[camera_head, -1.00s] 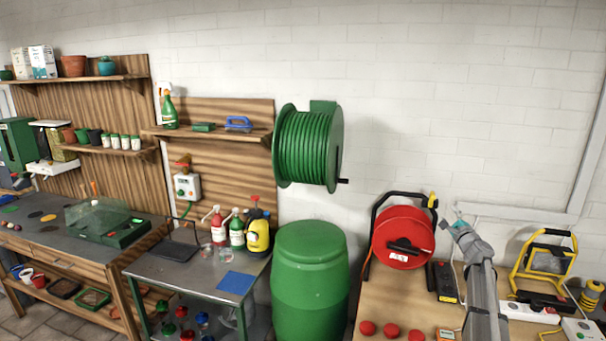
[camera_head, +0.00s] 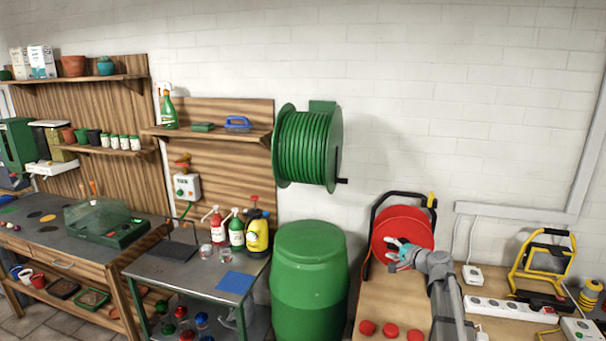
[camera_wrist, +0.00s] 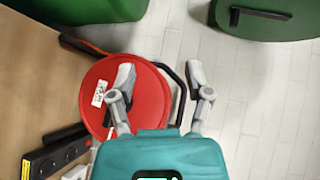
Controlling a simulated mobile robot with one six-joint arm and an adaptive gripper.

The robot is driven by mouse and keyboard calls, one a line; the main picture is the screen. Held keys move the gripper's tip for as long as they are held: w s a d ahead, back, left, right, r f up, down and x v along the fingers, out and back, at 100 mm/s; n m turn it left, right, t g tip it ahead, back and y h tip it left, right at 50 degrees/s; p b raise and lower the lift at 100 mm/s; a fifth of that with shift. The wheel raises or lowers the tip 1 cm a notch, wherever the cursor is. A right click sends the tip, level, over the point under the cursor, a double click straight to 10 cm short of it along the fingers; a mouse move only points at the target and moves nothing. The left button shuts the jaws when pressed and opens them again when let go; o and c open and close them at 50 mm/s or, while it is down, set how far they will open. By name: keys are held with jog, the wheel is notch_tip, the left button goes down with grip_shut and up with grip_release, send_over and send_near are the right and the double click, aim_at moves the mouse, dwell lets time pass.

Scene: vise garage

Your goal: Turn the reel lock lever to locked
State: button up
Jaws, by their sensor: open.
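The red cable reel (camera_head: 408,222) stands upright in a black frame on the wooden bench. It also shows in the wrist view (camera_wrist: 130,95), with a white label on its face. A small yellow lever-like piece (camera_head: 432,200) sits at the frame's upper right corner; I cannot tell its setting. My gripper (camera_head: 392,248) is in front of the reel's lower middle and hides part of its face. In the wrist view, my gripper (camera_wrist: 166,84) has its fingers spread, with nothing between them; one finger overlaps the reel's face and the other is past its edge.
A green barrel (camera_head: 310,285) stands left of the bench, below a wall-mounted green hose reel (camera_head: 308,148). Several red knobs (camera_head: 390,331) are at the bench's front. A yellow work-light stand (camera_head: 545,265) and a power strip (camera_head: 510,309) are to the right.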

jog(key=s+a+f+n+g+h, duration=0.1)
jog(key=s+a+f+n+g, duration=0.4)
jog(key=s, duration=0.3)
jog(key=s+a+f+n+g+h, duration=0.1)
jog(key=s+a+f+n+g, duration=0.15)
jog(key=s+a+f, duration=0.4)
jog(key=s+f+n+g+h, duration=0.3)
jog(key=s+g+h, duration=0.2)
jog(key=s, duration=1.2)
jog(key=shift+s+d+h, duration=0.2)
jog(key=shift+d+h, duration=0.05)
jog(key=shift+h, duration=0.35)
